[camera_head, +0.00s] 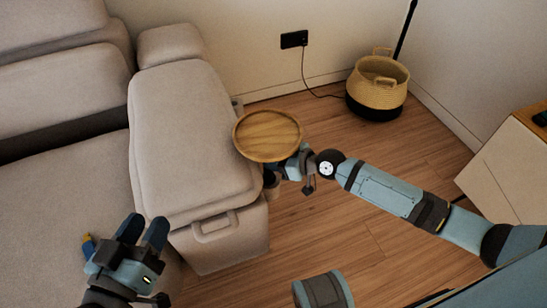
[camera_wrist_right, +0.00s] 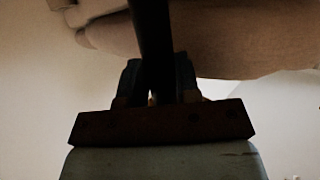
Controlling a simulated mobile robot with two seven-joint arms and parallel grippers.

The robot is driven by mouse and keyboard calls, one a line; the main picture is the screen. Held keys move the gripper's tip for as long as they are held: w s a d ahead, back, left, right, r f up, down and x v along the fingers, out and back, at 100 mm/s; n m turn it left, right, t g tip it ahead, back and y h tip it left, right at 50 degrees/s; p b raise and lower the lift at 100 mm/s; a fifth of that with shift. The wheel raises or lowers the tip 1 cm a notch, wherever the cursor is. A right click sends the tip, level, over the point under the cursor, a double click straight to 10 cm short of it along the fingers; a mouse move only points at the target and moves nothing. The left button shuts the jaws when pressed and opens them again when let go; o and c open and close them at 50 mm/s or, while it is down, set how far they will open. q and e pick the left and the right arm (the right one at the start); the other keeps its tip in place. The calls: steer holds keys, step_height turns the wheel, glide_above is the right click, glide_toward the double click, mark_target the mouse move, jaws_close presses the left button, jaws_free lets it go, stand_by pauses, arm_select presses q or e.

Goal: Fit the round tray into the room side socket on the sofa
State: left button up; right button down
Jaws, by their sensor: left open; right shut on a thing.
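The round wooden tray (camera_head: 268,135) is held roughly level beside the outer side of the sofa's armrest (camera_head: 185,130). My right gripper (camera_head: 283,165) is under the tray, partly hidden by it. In the right wrist view, its fingers (camera_wrist_right: 153,85) are shut around a dark post (camera_wrist_right: 152,35), which looks like the tray's stem. A small grey fitting (camera_head: 237,105) shows on the armrest's outer side, behind the tray. The room side socket cannot be made out clearly; the tray and gripper cover that area. My left gripper (camera_head: 143,230) is open and empty above the sofa seat.
The sofa (camera_head: 60,190) fills the left side. A loop handle (camera_head: 215,225) is on the armrest's front. A cabinet (camera_head: 510,160) is at right. The wooden floor between is mostly clear.

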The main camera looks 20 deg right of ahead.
steer(key=shift+f, duration=0.1)
steer(key=c, duration=0.8)
jaws_free()
steer(key=shift+o, duration=0.2)
steer(key=shift+s+f, duration=0.1)
steer(key=p+v, duration=0.1)
steer(key=v, duration=1.2)
steer(key=shift+d+r, duration=0.3)
steer(key=shift+d, duration=0.05)
steer(key=shift+s+a, duration=0.1)
steer(key=shift+s, duration=0.05)
